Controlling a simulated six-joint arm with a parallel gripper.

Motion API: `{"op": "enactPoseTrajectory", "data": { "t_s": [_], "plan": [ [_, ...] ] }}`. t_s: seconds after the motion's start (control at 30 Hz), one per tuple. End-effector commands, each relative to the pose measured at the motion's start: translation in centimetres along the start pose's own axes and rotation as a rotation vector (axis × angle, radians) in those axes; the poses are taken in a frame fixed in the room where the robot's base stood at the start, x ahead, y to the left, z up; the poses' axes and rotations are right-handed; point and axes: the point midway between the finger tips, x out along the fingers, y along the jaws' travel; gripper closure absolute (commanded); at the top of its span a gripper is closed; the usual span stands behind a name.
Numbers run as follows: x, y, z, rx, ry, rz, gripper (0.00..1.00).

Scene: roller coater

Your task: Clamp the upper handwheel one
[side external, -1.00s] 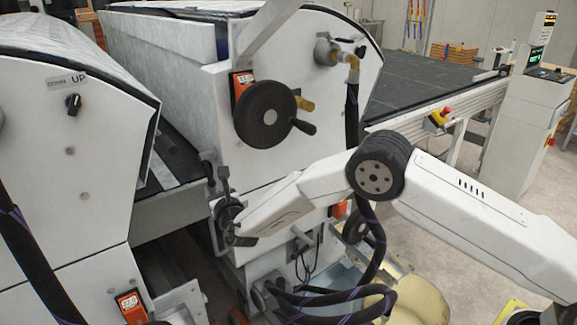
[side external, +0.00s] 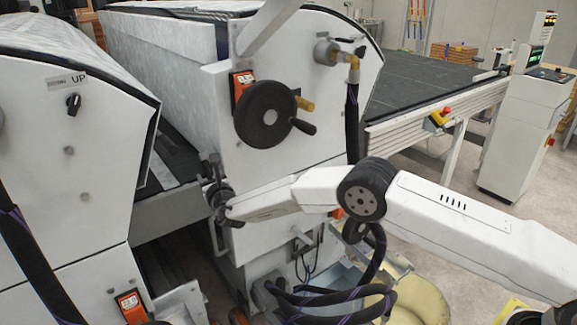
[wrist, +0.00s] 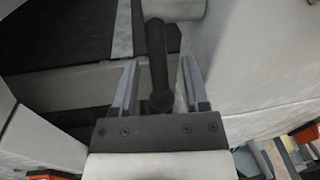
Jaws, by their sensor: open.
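The upper handwheel (side external: 263,115) is a large black disc with a crank knob, on the white front panel of the far machine in the side external view. My gripper (side external: 212,170) is below and left of it, apart from it, at the gap between the two machines. In the wrist view my gripper (wrist: 158,62) is open, with a slim dark lever (wrist: 157,50) standing between its fingers. The fingers are spread to either side of it with visible gaps. I cannot tell whether this lever belongs to the clamp of the handwheel.
An orange counter (side external: 242,84) sits behind the handwheel. A brass fitting with a black hose (side external: 352,110) is at its right. The near machine (side external: 75,140) bounds the gap on the left. Looped hoses (side external: 325,300) hang below my arm.

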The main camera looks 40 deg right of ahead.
Motion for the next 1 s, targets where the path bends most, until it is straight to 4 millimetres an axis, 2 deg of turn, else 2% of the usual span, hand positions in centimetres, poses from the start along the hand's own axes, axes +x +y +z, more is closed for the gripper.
{"op": "enactPoseTrajectory", "data": {
  "t_s": [0.5, 0.57, 0.6, 0.7, 1.0],
  "plan": [
    [0.53, -0.04, -0.03, 0.000, 0.001, 0.000, 0.42],
    [0.52, -0.04, -0.03, 0.000, 0.001, 0.000, 0.61],
    [0.52, -0.04, -0.03, 0.000, 0.001, 0.000, 0.73],
    [0.51, -0.03, -0.04, 0.000, 0.001, 0.000, 1.00],
    [0.51, -0.07, -0.08, 0.000, 0.001, 0.000, 1.00]
  ]
}}
